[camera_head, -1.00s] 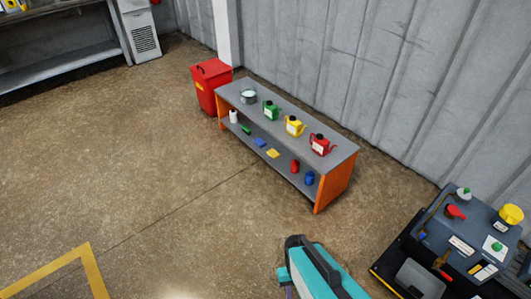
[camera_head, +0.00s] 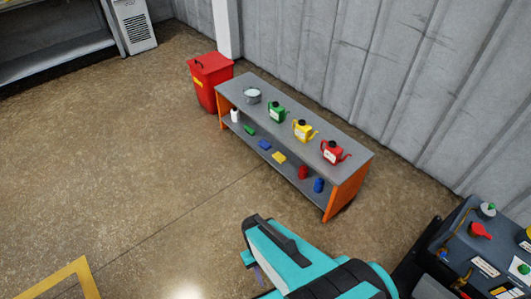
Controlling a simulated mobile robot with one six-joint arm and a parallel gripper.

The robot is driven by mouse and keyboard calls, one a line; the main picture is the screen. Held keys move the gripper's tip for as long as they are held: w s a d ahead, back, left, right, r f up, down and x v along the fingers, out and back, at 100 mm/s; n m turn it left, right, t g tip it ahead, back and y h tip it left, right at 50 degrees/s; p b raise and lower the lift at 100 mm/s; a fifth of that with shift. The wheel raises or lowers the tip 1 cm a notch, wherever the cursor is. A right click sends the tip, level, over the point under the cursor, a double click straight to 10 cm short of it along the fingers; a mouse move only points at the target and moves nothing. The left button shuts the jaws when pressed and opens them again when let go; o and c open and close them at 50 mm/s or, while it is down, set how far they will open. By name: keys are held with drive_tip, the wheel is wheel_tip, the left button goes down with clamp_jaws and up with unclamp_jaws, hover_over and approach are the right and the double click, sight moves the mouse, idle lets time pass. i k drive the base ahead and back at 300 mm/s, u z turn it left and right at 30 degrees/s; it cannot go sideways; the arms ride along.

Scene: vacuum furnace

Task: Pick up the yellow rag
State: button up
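The yellow rag (camera_head: 279,157) lies flat on the lower shelf of an orange-sided grey workbench (camera_head: 311,133), near the shelf's front edge. It is between a blue rag (camera_head: 265,144) on its left and a red can (camera_head: 303,172) on its right. A green rag (camera_head: 249,130) lies further left on the same shelf. My teal and black arm shows at the bottom centre, well in front of the bench and apart from the rag. My gripper's fingers cannot be made out in this view.
On the bench top stand a metal pot (camera_head: 252,96) and green (camera_head: 277,112), yellow (camera_head: 304,131) and red (camera_head: 333,153) oil cans. A blue can (camera_head: 319,185) and white bottle (camera_head: 235,116) share the lower shelf. A red bin (camera_head: 208,80) stands left. Open floor lies in front.

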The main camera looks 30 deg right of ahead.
sight(279, 157)
drive_tip(key=u, duration=0.6)
drive_tip(key=i, duration=1.2)
drive_tip(key=u, duration=0.35)
